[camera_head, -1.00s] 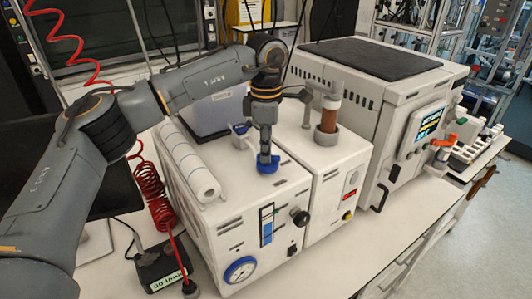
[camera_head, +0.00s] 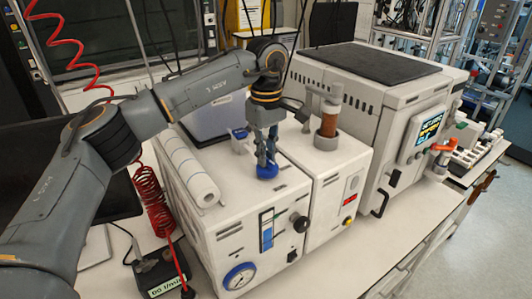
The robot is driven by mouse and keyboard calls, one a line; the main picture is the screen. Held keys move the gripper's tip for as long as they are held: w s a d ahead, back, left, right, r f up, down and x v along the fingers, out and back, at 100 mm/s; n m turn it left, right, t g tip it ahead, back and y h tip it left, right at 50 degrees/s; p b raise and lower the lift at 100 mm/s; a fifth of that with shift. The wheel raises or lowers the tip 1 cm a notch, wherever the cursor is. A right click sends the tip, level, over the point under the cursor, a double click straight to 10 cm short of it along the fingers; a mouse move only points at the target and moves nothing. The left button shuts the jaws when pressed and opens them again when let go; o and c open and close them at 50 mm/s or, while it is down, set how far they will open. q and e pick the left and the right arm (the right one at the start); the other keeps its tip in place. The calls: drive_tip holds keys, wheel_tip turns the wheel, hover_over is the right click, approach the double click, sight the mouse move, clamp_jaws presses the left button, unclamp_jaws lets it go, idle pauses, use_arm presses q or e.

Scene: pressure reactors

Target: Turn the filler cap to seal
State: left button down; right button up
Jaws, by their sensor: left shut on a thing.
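The fingers partly cover the cap's upper side. How far the cap is turned cannot be told. My right gripper does not show.
A paper roll (camera_head: 192,172) lies on the unit, left of the cap. A column with a brown cylinder (camera_head: 329,122) stands to the right. A larger machine with a screen (camera_head: 428,128) is farther right. A coiled red hose (camera_head: 153,200) hangs at the left.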

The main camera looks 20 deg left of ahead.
use_arm(q)
drive_tip(key=shift+r+m, duration=0.2)
drive_tip(key=shift+m, duration=0.3)
drive_tip(key=c, duration=1.4)
unclamp_jaws()
drive_tip(key=shift+f, duration=0.1)
drive_tip(key=shift+o, duration=0.2)
wheel_tip(320, 180, up, 12)
